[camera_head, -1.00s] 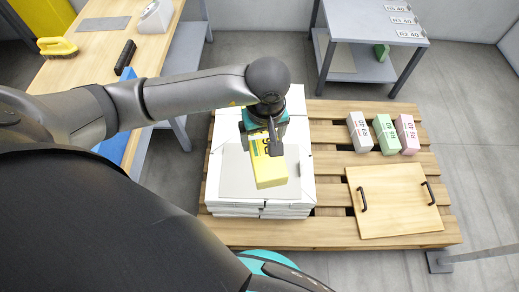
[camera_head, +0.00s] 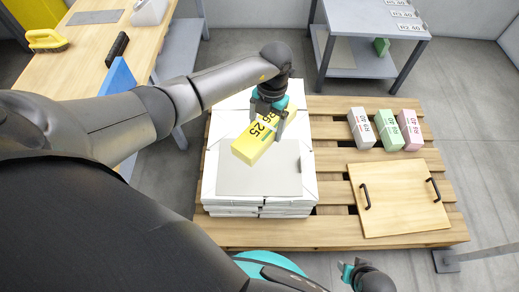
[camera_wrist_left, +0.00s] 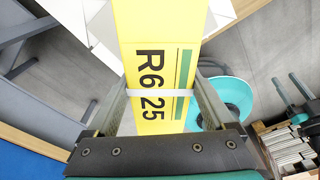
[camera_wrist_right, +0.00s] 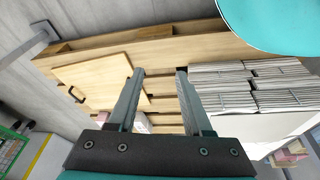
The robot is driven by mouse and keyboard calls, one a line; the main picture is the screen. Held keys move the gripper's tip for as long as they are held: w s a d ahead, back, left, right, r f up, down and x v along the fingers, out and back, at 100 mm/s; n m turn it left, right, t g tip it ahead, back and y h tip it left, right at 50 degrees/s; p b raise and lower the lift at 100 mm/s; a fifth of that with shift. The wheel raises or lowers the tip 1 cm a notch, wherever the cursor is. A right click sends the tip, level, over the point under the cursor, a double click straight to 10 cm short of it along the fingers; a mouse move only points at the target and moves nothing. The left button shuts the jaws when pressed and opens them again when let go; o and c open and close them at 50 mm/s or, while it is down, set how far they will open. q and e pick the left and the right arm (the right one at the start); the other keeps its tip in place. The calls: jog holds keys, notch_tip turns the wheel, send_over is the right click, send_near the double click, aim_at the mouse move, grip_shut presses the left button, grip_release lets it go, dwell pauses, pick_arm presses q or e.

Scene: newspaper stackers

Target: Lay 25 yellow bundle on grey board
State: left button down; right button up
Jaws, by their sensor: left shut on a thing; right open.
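The yellow bundle (camera_head: 249,146), its label showing 25, is held by my left gripper (camera_head: 269,112), which is shut on it. It lies diagonally over the far part of the grey board (camera_head: 262,182) and seems raised; its exact height is unclear. In the left wrist view the bundle (camera_wrist_left: 157,45) reads "R6 25" between the fingers. The grey board lies flat on white paper stacks on the pallet. My right gripper (camera_wrist_right: 158,76) is open and empty, and part of it (camera_head: 350,270) shows at the bottom of the head view.
On the wooden pallet (camera_head: 270,234), white, green and pink bundles (camera_head: 387,130) stand right of the stacks. A wooden panel with two black handles (camera_head: 399,199) lies in front of them. A grey table (camera_head: 375,20) stands behind; a wooden bench (camera_head: 62,75) is at left.

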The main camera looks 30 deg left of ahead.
pick_arm(q)
notch_tip(320, 180, down, 14)
jog(key=a+n+t+h+b, duration=0.1)
jog(key=n+b, duration=0.4)
jog(key=n, duration=2)
jog(key=shift+w+a+n+t, duration=0.3)
jog(key=shift+w+a+t, duration=0.2)
jog(key=shift+a, duration=0.1)
pick_arm(e)
notch_tip(320, 180, up, 10)
jog(key=w+a, duration=0.2)
jog(key=shift+r+t, duration=0.25)
jog(key=shift+t, duration=0.15)
